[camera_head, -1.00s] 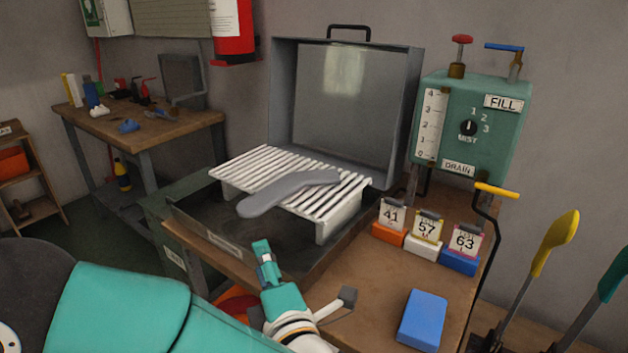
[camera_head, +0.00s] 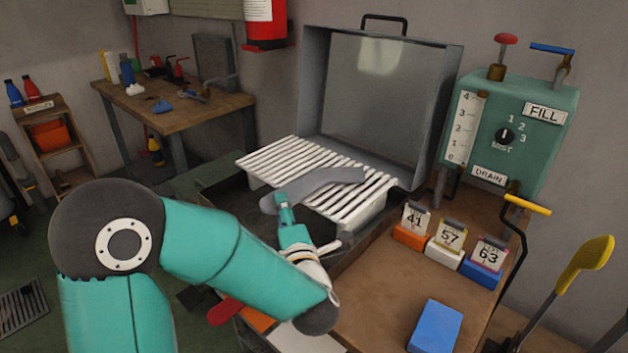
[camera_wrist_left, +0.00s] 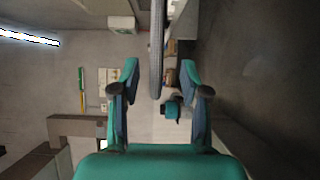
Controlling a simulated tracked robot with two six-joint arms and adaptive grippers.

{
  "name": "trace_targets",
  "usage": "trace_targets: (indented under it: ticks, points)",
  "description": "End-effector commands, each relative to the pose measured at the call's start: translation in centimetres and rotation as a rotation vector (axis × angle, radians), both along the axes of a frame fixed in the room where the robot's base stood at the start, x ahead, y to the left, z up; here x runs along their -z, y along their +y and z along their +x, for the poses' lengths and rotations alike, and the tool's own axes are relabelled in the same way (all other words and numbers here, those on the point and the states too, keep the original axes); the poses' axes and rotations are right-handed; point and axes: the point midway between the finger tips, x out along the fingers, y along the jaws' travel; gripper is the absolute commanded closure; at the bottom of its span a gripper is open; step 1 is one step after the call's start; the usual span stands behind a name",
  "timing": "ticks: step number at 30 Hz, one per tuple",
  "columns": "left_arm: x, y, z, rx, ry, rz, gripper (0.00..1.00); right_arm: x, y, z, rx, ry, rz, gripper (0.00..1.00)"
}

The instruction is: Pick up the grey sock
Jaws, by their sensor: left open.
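The grey sock (camera_head: 325,182) lies flat across the white slatted rack (camera_head: 268,170) in the head view, its toe end over the rack's front edge. My left gripper (camera_head: 285,207) is at the sock's near left end, its fingertips close to it. In the left wrist view my left gripper (camera_wrist_left: 158,75) is open. A thin grey strip (camera_wrist_left: 157,45), seemingly the sock edge-on, runs between the fingers. I cannot tell whether they touch it. My right gripper is not in view.
The rack stands in a dark tray before an open grey lid (camera_head: 375,95). On the right are a green control box (camera_head: 512,125), number cards on coloured blocks (camera_head: 450,240) and a blue block (camera_head: 435,326). The bench surface (camera_head: 385,290) between is clear.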

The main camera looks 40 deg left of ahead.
Motion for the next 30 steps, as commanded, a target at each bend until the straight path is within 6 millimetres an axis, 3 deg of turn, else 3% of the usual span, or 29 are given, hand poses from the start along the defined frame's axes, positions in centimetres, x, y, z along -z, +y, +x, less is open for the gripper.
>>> trace_targets:
  ticks: [7, 16, 24, 25, 30]
  points:
    - [-0.1, 1.1, 1.1, 0.0, 0.001, 0.002, 0.55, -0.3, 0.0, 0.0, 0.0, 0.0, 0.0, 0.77]
    - [-0.2, 3.9, 3.7, -0.001, 0.002, 0.001, 0.55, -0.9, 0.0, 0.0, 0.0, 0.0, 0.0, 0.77]
    - [-0.2, 4.2, 4.0, 0.002, 0.001, 0.002, 0.55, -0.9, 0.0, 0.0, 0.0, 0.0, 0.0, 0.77]
    - [-0.2, 4.2, 4.0, 0.002, 0.001, 0.002, 0.56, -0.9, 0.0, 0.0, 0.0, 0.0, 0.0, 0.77]
    - [-0.2, 4.1, 4.0, 0.002, 0.002, 0.001, 0.85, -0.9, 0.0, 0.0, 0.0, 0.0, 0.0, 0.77]
